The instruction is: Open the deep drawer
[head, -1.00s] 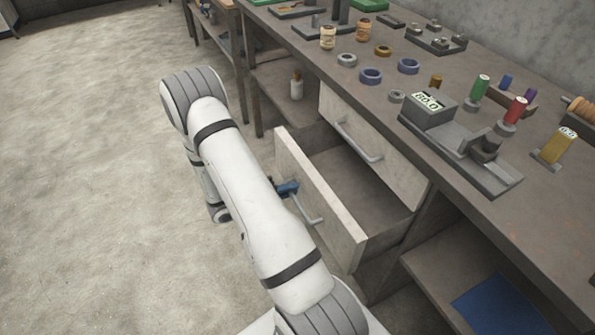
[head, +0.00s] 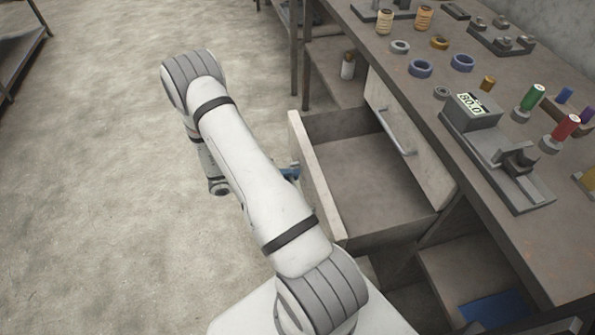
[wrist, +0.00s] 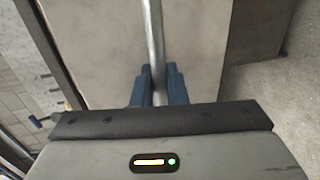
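The deep drawer (head: 318,180) is the lower drawer under the bench, and it stands pulled well out with its inside bare. My gripper (wrist: 158,92) is at the drawer's front, with its blue fingers on both sides of the metal bar handle (wrist: 153,40) in the wrist view. The fingers appear closed in on the bar. In the head view my arm hides most of the handle and gripper; only a bit of blue finger (head: 291,172) shows beside the drawer front.
A shut upper drawer (head: 408,140) with a bar handle sits above. The bench top (head: 395,75) carries tape rolls, spools and a grey device with a display (head: 472,110). A lower shelf (head: 460,265) is at the right. The floor (head: 100,200) at left is clear.

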